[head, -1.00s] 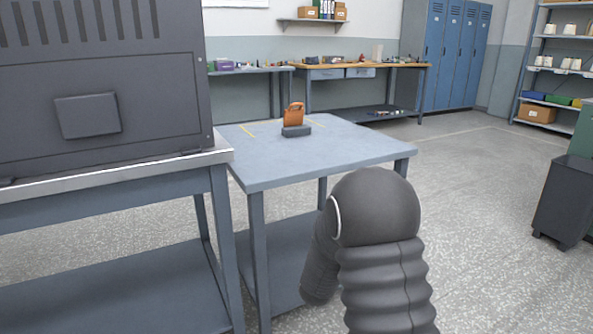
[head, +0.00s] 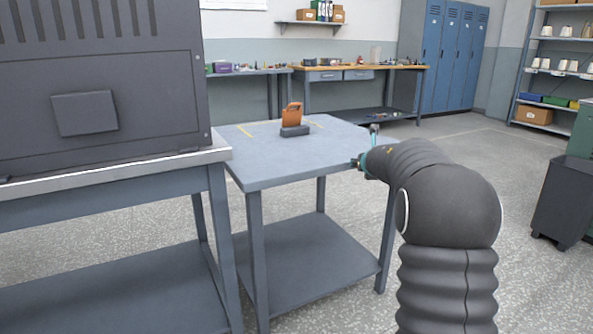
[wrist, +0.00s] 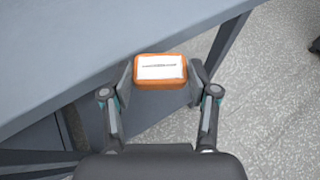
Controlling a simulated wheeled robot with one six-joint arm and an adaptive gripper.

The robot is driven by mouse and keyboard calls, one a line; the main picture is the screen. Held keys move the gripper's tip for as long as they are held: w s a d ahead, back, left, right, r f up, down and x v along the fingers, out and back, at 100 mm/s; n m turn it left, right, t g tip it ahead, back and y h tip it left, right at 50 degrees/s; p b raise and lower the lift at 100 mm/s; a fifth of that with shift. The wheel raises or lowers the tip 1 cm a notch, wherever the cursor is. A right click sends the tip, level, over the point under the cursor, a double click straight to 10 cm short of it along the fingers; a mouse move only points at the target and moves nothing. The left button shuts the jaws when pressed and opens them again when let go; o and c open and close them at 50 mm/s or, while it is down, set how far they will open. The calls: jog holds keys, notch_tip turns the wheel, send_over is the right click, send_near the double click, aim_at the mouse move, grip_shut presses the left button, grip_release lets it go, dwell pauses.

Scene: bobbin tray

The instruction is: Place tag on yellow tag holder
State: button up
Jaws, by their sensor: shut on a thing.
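My gripper (wrist: 161,84) is shut on an orange tag (wrist: 160,83) with a white label and a dark line of print. In the wrist view the tag is held near the table's edge. In the head view my gripper (head: 367,152) shows only partly at the table's right edge, mostly behind my arm, and the tag cannot be made out there. An upright orange piece (head: 292,115) with a handle-like top stands in a dark grey block (head: 295,131) on the table. No clearly yellow holder shows.
A big dark machine (head: 100,90) on a bench stands left. A dark bin (head: 565,205) is on the right. Open floor lies right of the table.

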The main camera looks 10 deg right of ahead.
jog(key=shift+n+y, duration=0.6)
jog(key=shift+y, duration=0.1)
jog(key=r, duration=0.4)
jog(key=shift+w+a, duration=0.2)
jog(key=shift+w, duration=0.05)
jog(key=a+r+n+y, duration=0.5)
jog(key=a+r+y, duration=0.1)
jog(key=a+r, duration=0.25)
jog(key=a+f+b, duration=0.1)
jog(key=a+f, duration=0.1)
jog(key=a, duration=0.2)
jog(key=a+f+b, duration=0.1)
jog(key=a+f, duration=0.2)
jog(key=a+f+b, duration=0.2)
jog(key=a, duration=0.2)
jog(key=shift+a+f, duration=0.2)
jog(key=shift+a, duration=0.1)
jog(key=shift+f+b, duration=1.05)
jog(key=shift+f, duration=1)
jog(key=shift+f, duration=0.1)
jog(key=o, duration=0.9)
